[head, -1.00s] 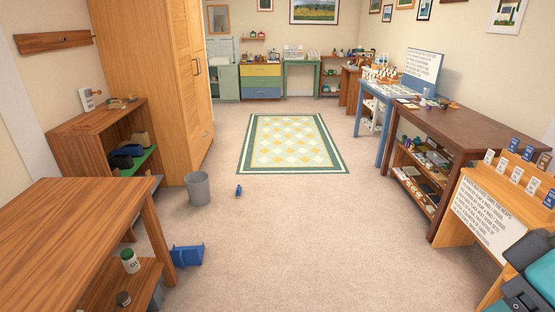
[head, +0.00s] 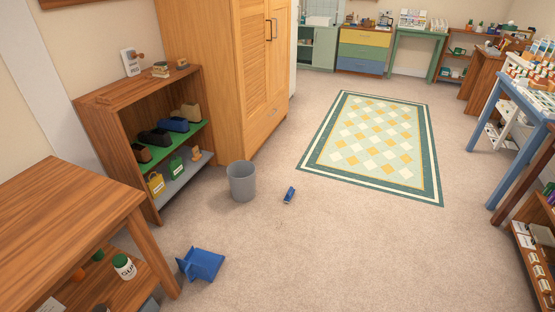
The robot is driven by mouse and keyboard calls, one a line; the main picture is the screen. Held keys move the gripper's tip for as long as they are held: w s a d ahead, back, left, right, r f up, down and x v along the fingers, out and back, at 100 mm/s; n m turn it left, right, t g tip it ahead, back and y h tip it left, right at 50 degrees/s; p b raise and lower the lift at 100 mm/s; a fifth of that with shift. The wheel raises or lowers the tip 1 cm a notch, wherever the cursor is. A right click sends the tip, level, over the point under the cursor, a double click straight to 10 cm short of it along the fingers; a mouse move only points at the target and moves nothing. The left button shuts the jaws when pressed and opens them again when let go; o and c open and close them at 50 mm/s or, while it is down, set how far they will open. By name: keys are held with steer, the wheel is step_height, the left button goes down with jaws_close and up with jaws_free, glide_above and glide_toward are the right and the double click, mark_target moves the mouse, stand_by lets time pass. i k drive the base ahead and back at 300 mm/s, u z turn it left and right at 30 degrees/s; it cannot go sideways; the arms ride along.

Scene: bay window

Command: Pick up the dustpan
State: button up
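A blue dustpan (head: 203,264) lies on the carpet at the lower left in the head view, just right of the front leg of a wooden table. Its flat pan faces up and a raised part stands at its left side. A smaller blue thing (head: 289,195) lies on the carpet farther back, right of the grey bin; it is too small to tell what it is. My gripper is not in view.
A wooden table (head: 62,205) with a lower shelf stands at the left. A grey bin (head: 242,181) stands beside the shelf unit (head: 131,100) and wardrobe (head: 221,75). A patterned rug (head: 432,196) lies behind. The carpet (head: 350,260) right of the dustpan is clear.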

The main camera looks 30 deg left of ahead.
mark_target(204, 265)
steer(key=u, duration=0.5)
steer(key=i, duration=1.7)
steer(key=u, duration=1.75)
steer(key=i, duration=1.3)
steer(key=u, duration=0.6)
